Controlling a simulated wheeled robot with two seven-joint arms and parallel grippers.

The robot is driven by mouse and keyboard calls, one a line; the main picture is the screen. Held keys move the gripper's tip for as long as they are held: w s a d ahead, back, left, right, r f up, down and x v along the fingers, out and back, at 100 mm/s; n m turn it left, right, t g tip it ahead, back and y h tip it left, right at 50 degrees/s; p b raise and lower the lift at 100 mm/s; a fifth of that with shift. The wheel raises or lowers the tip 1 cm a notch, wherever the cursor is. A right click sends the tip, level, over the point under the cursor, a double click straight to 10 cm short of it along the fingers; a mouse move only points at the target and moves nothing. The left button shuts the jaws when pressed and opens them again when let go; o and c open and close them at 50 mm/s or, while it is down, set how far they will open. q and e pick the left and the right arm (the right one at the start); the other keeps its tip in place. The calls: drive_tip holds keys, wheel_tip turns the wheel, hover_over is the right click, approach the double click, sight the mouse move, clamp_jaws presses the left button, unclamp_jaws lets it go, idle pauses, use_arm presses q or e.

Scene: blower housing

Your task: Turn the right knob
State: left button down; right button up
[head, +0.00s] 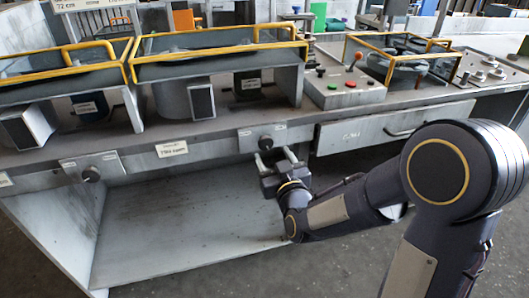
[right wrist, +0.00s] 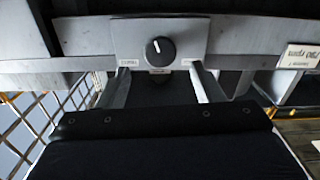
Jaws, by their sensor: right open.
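The right knob (head: 265,142) is a dark round knob on a pale plate (head: 248,138) on the bench's front edge. In the right wrist view the knob (right wrist: 160,51) is black with a white pointer mark, tilted slightly left of upright. My right gripper (head: 278,158) is open just in front of and below the knob in the head view. In the right wrist view its two fingers (right wrist: 160,78) stand apart on either side below the knob, with nothing between them. I cannot tell whether they touch the plate. My left gripper is not in view.
A second, left knob (head: 91,173) sits on its own plate further left. A drawer (head: 375,128) with a handle is right of the right knob. Yellow-railed housings (head: 220,60) and a control box with buttons (head: 343,88) stand on the bench. Open shelf space (head: 180,225) lies below.

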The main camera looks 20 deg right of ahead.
sight(266, 144)
drive_tip(key=w, duration=0.5)
drive_tip(key=shift+w+a, duration=0.15)
drive_tip(key=shift+w, duration=0.05)
drive_tip(key=c, duration=1)
drive_tip(key=shift+o, duration=0.2)
